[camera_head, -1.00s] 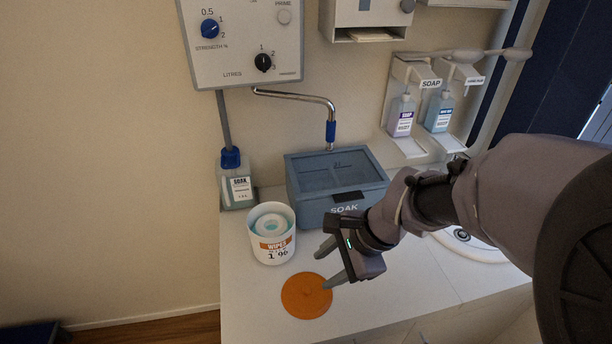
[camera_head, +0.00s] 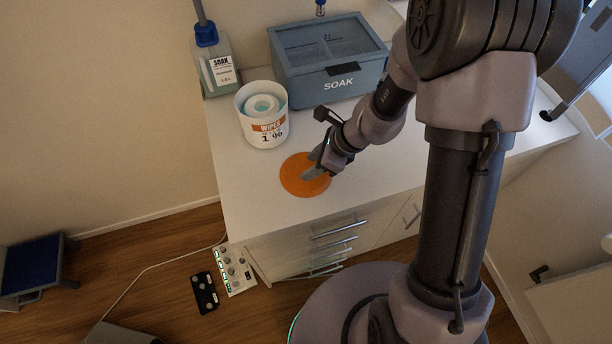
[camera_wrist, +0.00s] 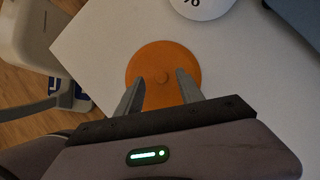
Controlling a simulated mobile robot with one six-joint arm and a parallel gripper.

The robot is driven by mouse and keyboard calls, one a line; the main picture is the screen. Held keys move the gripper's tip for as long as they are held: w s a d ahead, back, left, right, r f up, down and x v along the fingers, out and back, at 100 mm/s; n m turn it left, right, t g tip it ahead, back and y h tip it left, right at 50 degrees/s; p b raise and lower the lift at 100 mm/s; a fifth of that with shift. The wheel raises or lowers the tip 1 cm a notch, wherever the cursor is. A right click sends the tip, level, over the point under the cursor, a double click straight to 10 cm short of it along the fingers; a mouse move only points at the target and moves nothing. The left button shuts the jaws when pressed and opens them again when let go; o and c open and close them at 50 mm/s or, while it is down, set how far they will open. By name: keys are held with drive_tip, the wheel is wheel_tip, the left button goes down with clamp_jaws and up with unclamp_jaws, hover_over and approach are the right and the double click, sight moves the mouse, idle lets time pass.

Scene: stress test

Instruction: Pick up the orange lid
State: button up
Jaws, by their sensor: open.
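The orange lid (camera_head: 298,182) is a flat disc lying on the white counter near its front edge. My gripper (camera_head: 311,165) is over the lid, coming from the right. I cannot tell how high the fingertips are above the lid.
A white wipes tub (camera_head: 262,132) stands open behind the lid. A blue-grey soak box (camera_head: 335,87) is at the back, with a soak bottle (camera_head: 217,72) to its left. The counter (camera_head: 228,166) is clear left of the lid. Drawer handles (camera_head: 333,230) stick out below.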

drive_tip(key=shift+x, duration=0.95)
drive_tip(key=shift+r, duration=0.1)
clamp_jaws()
drive_tip(key=shift+r, duration=0.1)
